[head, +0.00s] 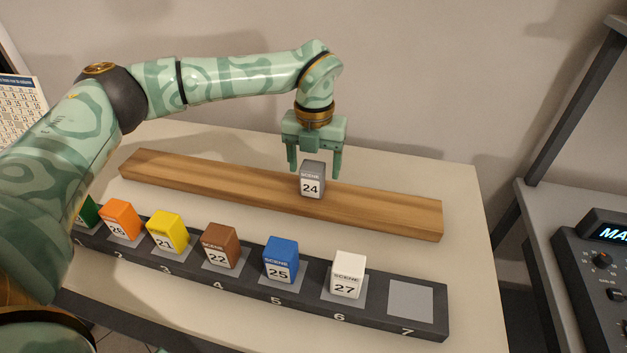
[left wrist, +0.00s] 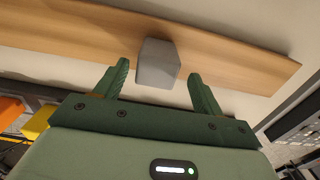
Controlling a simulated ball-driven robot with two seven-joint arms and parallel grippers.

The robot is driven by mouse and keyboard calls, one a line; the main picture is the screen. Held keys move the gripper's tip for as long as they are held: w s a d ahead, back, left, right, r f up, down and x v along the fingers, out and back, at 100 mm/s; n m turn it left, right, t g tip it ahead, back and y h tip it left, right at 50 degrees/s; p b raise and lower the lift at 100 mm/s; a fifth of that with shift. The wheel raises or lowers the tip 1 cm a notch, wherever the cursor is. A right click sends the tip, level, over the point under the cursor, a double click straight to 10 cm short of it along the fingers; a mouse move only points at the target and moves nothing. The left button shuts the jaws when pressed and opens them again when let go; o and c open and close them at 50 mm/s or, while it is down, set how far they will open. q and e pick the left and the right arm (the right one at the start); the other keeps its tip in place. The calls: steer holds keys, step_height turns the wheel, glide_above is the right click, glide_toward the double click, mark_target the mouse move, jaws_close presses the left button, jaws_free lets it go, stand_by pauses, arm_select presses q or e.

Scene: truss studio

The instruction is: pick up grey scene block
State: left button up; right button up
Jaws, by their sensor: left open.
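The grey scene block (head: 312,180), marked SCENE 24, stands upright on the wooden plank (head: 400,216). My left gripper (head: 314,172) is above and just behind the block in the head view, fingers pointing down and open. In the left wrist view the grey block (left wrist: 157,64) lies ahead between the lines of the two open fingers (left wrist: 158,80), with clear space on both sides. Nothing is held in it. My right gripper is in neither view.
A dark numbered rack (head: 395,323) runs along the front, holding orange (head: 120,219), yellow (head: 167,232), brown (head: 220,246), blue (head: 281,260) and white (head: 348,275) blocks, plus a partly hidden green one (head: 88,211). Slot 7 (head: 410,300) is empty. A console (head: 600,265) stands at right.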

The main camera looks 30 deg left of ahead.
mark_target(312, 177)
arm_select(q)
steer(key=f, duration=0.1)
steer(key=f+b, duration=0.1)
steer(key=f, duration=0.2)
steer(key=shift+w+a+f, duration=0.15)
steer(key=shift+a+f, duration=0.15)
steer(key=shift+f, duration=0.1)
steer(key=shift+r, duration=0.15)
steer(key=shift+c, duration=0.9)
steer(key=c, duration=0.9)
